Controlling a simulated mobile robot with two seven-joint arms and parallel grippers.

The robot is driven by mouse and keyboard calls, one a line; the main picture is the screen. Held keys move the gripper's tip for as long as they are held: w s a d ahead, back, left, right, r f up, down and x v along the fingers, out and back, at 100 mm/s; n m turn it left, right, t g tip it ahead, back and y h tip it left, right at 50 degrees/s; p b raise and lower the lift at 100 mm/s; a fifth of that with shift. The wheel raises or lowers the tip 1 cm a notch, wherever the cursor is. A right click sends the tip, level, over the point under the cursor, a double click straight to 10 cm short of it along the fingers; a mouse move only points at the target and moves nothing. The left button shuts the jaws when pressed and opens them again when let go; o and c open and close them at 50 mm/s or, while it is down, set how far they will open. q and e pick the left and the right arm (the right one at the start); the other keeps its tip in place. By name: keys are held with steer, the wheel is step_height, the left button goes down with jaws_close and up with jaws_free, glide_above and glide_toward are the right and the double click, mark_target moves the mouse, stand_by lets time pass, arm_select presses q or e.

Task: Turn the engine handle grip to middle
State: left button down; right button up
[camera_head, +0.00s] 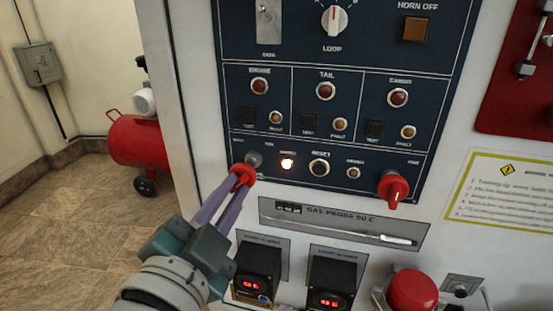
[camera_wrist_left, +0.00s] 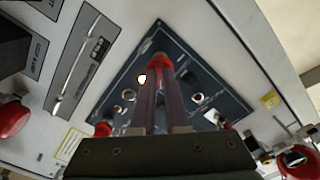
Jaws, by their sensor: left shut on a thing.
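The engine handle grip (camera_head: 243,172) is a red knob at the lower left of the dark blue control panel (camera_head: 280,140). My left gripper (camera_head: 238,182) comes in from the lower left and is shut on this red grip. In the left wrist view the red grip (camera_wrist_left: 159,62) shows at the tips of the two purple fingers (camera_wrist_left: 160,85). The fingers hide part of the grip, and I cannot read its exact angle. A grey round post (camera_head: 254,158) sits just above and right of the grip. My right gripper is not in view.
A second red handle (camera_head: 394,188) is at the panel's lower right. A lit lamp (camera_head: 287,164) glows near the held grip. Below are a gas probe (camera_head: 340,230), two black displays (camera_head: 258,272) and a red dome button (camera_head: 411,290). A red compressor (camera_head: 138,141) stands left.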

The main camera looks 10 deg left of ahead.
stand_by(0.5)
arm_select(q)
steer(key=n+p, duration=0.1)
steer(key=n, duration=0.2)
steer(key=shift+n, duration=0.4)
steer(key=shift+n+p, duration=0.4)
steer(key=shift+n, duration=2.1)
steer(key=c, duration=0.9)
jaws_free()
steer(key=s+p, duration=0.1)
steer(key=s, duration=0.9)
steer(key=shift+a, duration=0.1)
